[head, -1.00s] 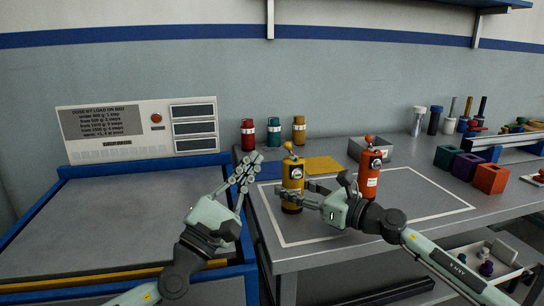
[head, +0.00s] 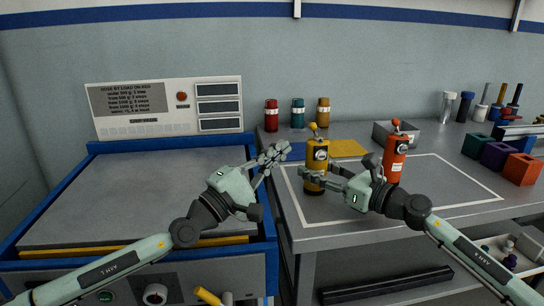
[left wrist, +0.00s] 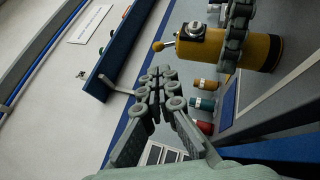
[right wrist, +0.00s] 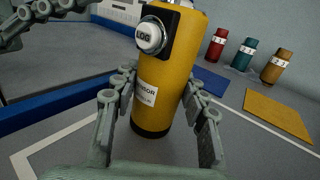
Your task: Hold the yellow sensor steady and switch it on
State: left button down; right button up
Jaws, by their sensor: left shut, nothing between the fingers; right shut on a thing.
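The yellow sensor (head: 317,158) stands upright on the grey bench top, inside a white outline. It is a cylinder with a ball-tipped stalk on top. Its round LOG button (right wrist: 150,36) and its white label show in the right wrist view. My right gripper (head: 312,179) is shut around the lower body of the sensor, with fingers on both sides (right wrist: 160,100). My left gripper (head: 278,153) is shut and empty, just left of the sensor's upper part and apart from it. In the left wrist view, its closed fingertips (left wrist: 158,88) are below the sensor (left wrist: 240,50).
An orange-red sensor (head: 395,155) stands behind my right gripper. Red, teal and ochre bottles (head: 298,113) line the back, near a yellow mat (head: 348,148) and a metal box (head: 383,132). A blue-framed machine (head: 130,195) with a panel is left. Coloured blocks (head: 522,168) stand right.

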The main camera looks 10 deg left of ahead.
pick_arm(q)
jog(key=x, duration=0.5)
jog(key=shift+w+d+r, duration=0.15)
jog(key=shift+w+d, duration=0.1)
jog(key=shift+w, duration=0.05)
jog(key=shift+d+r, duration=0.25)
jog(key=shift+r, duration=0.4)
dwell(0.5)
jog(key=shift+w+d+r, duration=0.3)
jog(key=shift+d+r, duration=0.55)
jog(key=shift+r, duration=0.05)
jog(key=s+a+r, duration=0.3)
jog(key=s+a, duration=0.2)
jog(key=s, duration=0.2)
jog(key=shift+s+a+r, duration=0.2)
jog(key=shift+a, duration=0.15)
